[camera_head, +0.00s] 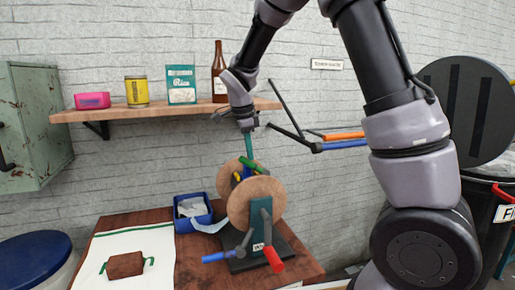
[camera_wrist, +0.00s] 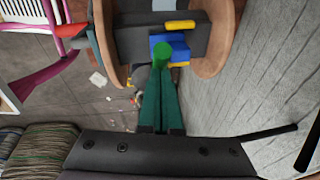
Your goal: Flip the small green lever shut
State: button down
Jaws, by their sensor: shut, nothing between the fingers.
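The small green lever (camera_head: 254,166) sits at the top of a machine with two round wooden discs (camera_head: 262,196) on the bench. It lies slanted, down to the right. In the wrist view its round green end (camera_wrist: 162,52) is seen just past my fingertips. My gripper (camera_head: 249,156) points down from above, with its teal fingers shut and empty. The fingertips (camera_wrist: 161,72) are at or very close to the lever; I cannot tell whether they touch. A yellow part (camera_head: 237,177) and a blue part (camera_wrist: 178,46) sit beside the lever between the discs.
The machine also has a red handle (camera_head: 273,259) and a blue handle (camera_head: 219,257) low in front. A blue bin (camera_head: 193,223) stands left of it, and a brown block (camera_head: 125,265) lies on a white mat (camera_head: 100,248). A wooden shelf (camera_head: 160,111) with goods hangs behind.

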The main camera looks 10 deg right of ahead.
jog(key=a+f+h, duration=0.1)
jog(key=a+h, duration=0.1)
jog(key=shift+s+a+f+t+h, duration=0.1)
jog(key=shift+s+f+t+h, duration=0.15)
jog(key=shift+f+t+h, duration=0.15)
jog(key=shift+s+a+f+h, duration=0.1)
jog(key=shift+a+f+h, duration=0.35)
jog(key=shift+f+h, duration=0.35)
jog(key=shift+s+a+f+h, duration=0.1)
jog(key=shift+a+f+h, duration=0.35)
jog(key=shift+f+h, duration=0.3)
jog(key=shift+f, duration=0.2)
